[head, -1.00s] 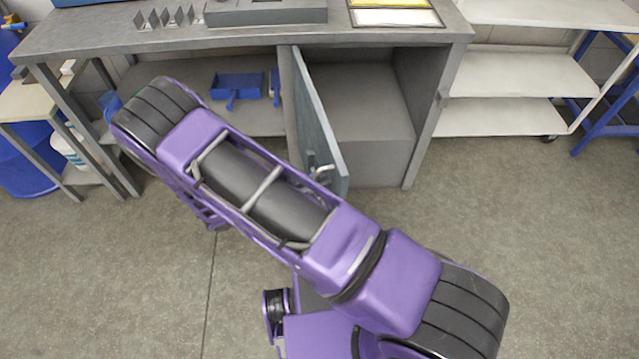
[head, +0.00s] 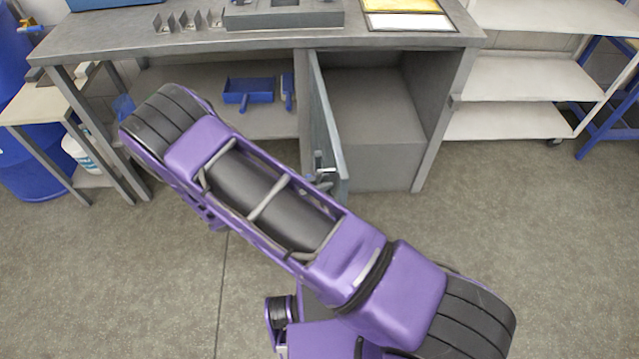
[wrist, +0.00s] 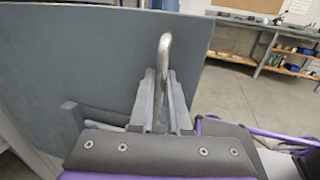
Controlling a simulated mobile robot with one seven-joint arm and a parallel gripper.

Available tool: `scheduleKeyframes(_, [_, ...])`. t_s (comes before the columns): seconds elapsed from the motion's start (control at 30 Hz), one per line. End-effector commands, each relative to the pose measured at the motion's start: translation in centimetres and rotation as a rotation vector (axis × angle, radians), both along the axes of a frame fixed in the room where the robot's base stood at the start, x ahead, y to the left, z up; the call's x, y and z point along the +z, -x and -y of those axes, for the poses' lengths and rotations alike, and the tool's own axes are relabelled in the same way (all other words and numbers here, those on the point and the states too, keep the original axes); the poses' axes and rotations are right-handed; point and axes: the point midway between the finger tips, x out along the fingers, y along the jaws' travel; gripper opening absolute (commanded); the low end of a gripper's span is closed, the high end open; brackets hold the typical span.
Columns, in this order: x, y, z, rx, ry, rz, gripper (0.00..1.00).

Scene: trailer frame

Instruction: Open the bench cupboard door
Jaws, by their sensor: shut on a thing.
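The bench cupboard door (head: 325,130) is a grey panel hinged at the left side of the cupboard opening. It stands swung wide out towards me, and the cupboard interior (head: 375,105) shows to its right. In the wrist view the door (wrist: 75,60) fills the left side. Its metal bar handle (wrist: 164,55) runs up between the fingers of my gripper (wrist: 160,105), which is shut on it. In the head view my arm hides most of the gripper and the lower part of the door.
The bench top (head: 250,38) carries a grey block and papers. A white shelf trolley (head: 510,80) stands at right, a small side table (head: 40,103) at left. The floor (head: 520,220) at right is clear.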

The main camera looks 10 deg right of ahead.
Motion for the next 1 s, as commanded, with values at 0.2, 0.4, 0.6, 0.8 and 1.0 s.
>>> scheduleKeyframes(0.2, [-0.02, -0.01, -0.01, 0.000, 0.000, -0.001, 0.00])
scheduleKeyframes(0.4, [-0.02, -0.01, 0.00, 0.000, -0.001, 0.000, 0.24])
scheduleKeyframes(0.6, [-0.01, -0.01, 0.00, 0.000, 0.000, 0.000, 0.45])
scheduleKeyframes(0.8, [0.00, -0.01, 0.01, 0.000, 0.000, 0.000, 0.45])
scheduleKeyframes(1.0, [0.00, 0.04, -0.27, 0.001, 0.000, 0.001, 0.45])
